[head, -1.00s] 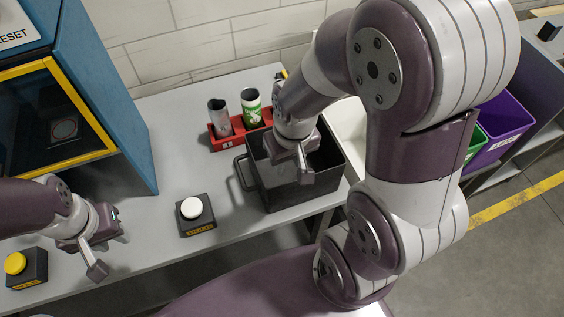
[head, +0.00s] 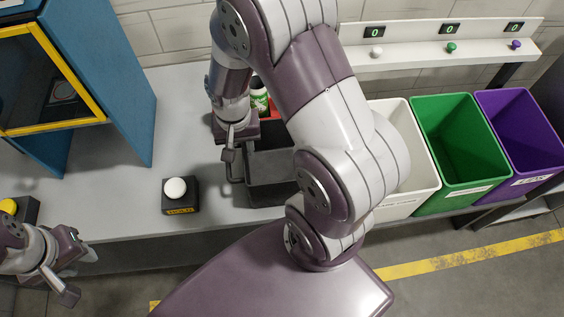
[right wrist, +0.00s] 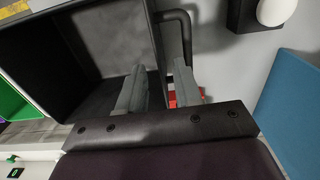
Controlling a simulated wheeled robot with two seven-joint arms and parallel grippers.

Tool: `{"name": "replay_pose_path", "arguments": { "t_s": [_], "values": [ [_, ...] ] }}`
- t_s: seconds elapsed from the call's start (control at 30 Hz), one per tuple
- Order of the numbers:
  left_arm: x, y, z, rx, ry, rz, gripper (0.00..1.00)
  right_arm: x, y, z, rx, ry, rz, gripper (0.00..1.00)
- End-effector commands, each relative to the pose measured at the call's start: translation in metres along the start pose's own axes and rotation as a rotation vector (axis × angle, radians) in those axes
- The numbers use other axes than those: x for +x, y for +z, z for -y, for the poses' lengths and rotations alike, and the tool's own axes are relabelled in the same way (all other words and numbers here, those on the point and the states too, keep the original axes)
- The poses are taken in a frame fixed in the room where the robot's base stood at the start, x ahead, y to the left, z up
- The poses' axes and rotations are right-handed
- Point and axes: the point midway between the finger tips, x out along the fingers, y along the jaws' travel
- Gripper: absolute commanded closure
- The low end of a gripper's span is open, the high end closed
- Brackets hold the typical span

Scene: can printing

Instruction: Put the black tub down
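The black tub (head: 268,166) stands upright, apparently on the grey table, partly hidden by my right arm. Its handle (head: 233,172) is on its left side. My right gripper (head: 231,158) is at the tub's handle-side wall. In the right wrist view the tub (right wrist: 105,45) fills the upper left. There the two fingers of my right gripper (right wrist: 158,85) are apart, one inside the tub and one outside by the handle (right wrist: 186,35), with the wall between them. Whether they touch it is unclear. My left gripper (head: 73,274) is open and empty at the lower left.
A white button box (head: 178,194) stands left of the tub; a yellow button (head: 8,206) is near my left gripper. A green-and-white can (head: 259,99) is behind the tub. White (head: 410,200), green (head: 465,190) and purple (head: 530,170) bins stand right. A blue machine (head: 125,90) stands left.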

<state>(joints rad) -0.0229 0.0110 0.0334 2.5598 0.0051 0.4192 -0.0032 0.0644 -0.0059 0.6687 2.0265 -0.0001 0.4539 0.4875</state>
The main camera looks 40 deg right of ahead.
Motion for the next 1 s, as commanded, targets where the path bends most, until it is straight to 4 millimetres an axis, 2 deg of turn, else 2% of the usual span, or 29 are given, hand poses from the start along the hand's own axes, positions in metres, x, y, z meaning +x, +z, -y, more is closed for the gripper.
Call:
{"name": "replay_pose_path", "arguments": {
  "t_s": [0.17, 0.27, 0.4, 0.63, 0.67, 0.73, 0.77, 1.0],
  "values": [
    [-0.007, -0.001, 0.000, 0.000, 0.000, 0.000, 0.66, 0.020, -0.001, 0.000, -0.001, 0.002, 0.004, 0.66],
    [-0.015, -0.002, 0.000, 0.000, 0.000, 0.000, 0.66, 0.038, -0.004, 0.002, -0.001, 0.002, 0.004, 0.66],
    [-0.015, -0.002, 0.000, 0.000, 0.000, 0.000, 0.66, 0.060, -0.004, 0.002, -0.001, 0.000, 0.001, 0.66],
    [-0.014, -0.002, 0.000, 0.000, 0.000, 0.000, 0.66, 0.064, -0.005, 0.002, -0.001, -0.001, -0.001, 0.66],
    [-0.014, -0.002, 0.000, 0.000, 0.000, 0.000, 0.66, 0.064, -0.005, 0.002, -0.001, -0.001, -0.001, 0.72],
    [-0.014, -0.002, 0.000, 0.000, 0.000, 0.000, 0.66, 0.064, -0.005, 0.002, -0.001, -0.001, -0.001, 0.95],
    [-0.014, -0.002, 0.000, 0.000, 0.000, 0.000, 0.66, 0.064, -0.005, 0.002, -0.001, -0.001, -0.001, 1.00],
    [-0.015, -0.002, 0.000, 0.000, 0.000, 0.000, 0.66, 0.064, -0.005, 0.002, -0.002, -0.001, -0.001, 1.00]
  ]
}}
